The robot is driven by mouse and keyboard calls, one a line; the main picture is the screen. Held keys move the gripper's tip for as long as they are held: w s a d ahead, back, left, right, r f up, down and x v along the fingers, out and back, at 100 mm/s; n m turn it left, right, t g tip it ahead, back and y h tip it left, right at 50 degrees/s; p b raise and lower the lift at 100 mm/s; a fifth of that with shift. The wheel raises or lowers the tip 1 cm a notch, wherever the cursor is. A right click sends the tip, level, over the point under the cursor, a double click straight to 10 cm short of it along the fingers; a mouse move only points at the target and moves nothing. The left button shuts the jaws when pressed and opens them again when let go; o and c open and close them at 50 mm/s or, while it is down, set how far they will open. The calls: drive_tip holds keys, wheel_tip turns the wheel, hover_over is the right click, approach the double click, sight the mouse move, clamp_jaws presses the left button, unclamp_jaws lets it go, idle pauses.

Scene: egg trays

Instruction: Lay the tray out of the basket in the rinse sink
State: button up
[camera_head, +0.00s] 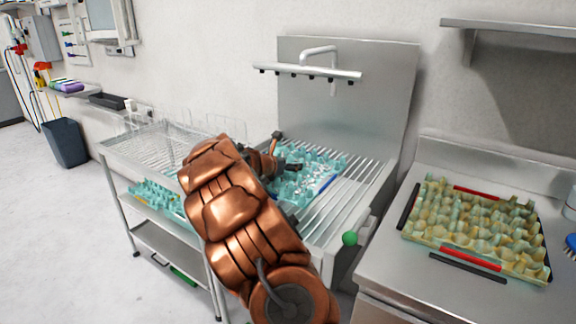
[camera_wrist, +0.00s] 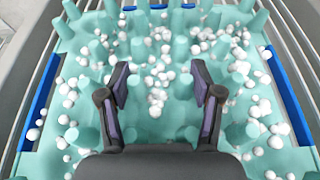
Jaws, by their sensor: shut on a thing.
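The teal egg tray (camera_wrist: 220,150) fills most of the wrist view. It has rows of pegs, blue strips along two sides, and many small white beads scattered over it. My gripper (camera_wrist: 159,88) is shut on it, with a dark finger on each side of its middle. In the head view the tray (camera_head: 318,178) appears at the sink, level or nearly so, partly hidden by my arm. The rinse sink (camera_head: 365,180) has a slatted metal top and a tall back panel. The wire basket (camera_head: 150,140) stands on the rack to the left.
A spray bar (camera_head: 310,72) hangs over the sink from the back panel. More teal trays (camera_head: 158,197) sit on the rack's lower level. A yellowish, stained egg tray (camera_head: 475,225) with red strips lies on the right counter. A green knob (camera_head: 350,238) sticks out at the sink's front.

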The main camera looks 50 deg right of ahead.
drive_tip(key=o, duration=1.4)
drive_tip(key=shift+f, duration=0.1)
drive_tip(key=shift+a+r, duration=0.25)
drive_tip(key=v, duration=1.1)
drive_tip(key=shift+f, duration=0.1)
drive_tip(key=shift+s+a, duration=0.1)
drive_tip(key=shift+a, duration=0.15)
